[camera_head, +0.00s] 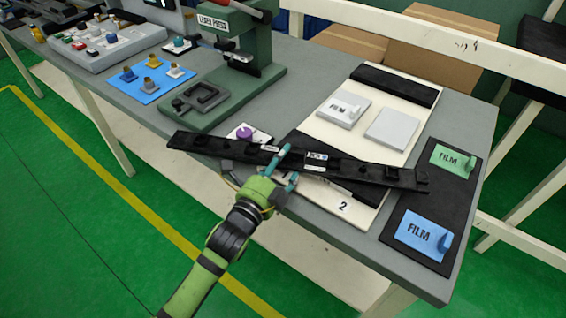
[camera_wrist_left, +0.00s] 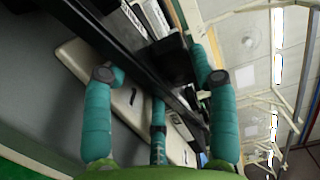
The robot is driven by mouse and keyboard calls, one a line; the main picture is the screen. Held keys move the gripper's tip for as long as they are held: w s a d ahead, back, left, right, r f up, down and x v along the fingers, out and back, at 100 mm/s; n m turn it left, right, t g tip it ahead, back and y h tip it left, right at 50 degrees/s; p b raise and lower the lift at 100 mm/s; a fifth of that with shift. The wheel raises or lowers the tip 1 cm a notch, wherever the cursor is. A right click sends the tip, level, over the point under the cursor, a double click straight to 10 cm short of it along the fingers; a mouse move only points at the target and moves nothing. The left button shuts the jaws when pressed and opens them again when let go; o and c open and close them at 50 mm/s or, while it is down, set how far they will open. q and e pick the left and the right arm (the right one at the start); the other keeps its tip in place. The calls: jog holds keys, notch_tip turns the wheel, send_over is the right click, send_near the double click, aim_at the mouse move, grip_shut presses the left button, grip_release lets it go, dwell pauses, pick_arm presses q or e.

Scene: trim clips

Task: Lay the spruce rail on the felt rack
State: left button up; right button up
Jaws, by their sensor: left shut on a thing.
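A long black rail (camera_head: 222,147) with small blocks and labels along it is held by my left gripper (camera_head: 284,166). Its fingers close around the rail near the middle. The rail slants down to the right, over the table's front part and across a cream board (camera_head: 371,92), which I take to be the felt rack, with dark strips at its far and near ends. The rail hides part of the near strip; whether it touches the board I cannot tell. In the left wrist view the rail (camera_wrist_left: 125,65) passes diagonally between the fingers (camera_wrist_left: 160,90). My right gripper is out of view.
Two pale plates (camera_head: 392,129) lie on the board's middle. Right of it, a black mat (camera_head: 417,196) holds green (camera_head: 452,159) and blue (camera_head: 424,233) film pieces. A green press (camera_head: 235,40) stands behind left. A card with a purple knob (camera_head: 244,133) lies close behind the rail.

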pick_arm(q)
jog(key=shift+f, duration=0.1)
jog(key=o, duration=1.4)
jog(key=shift+o, duration=0.2)
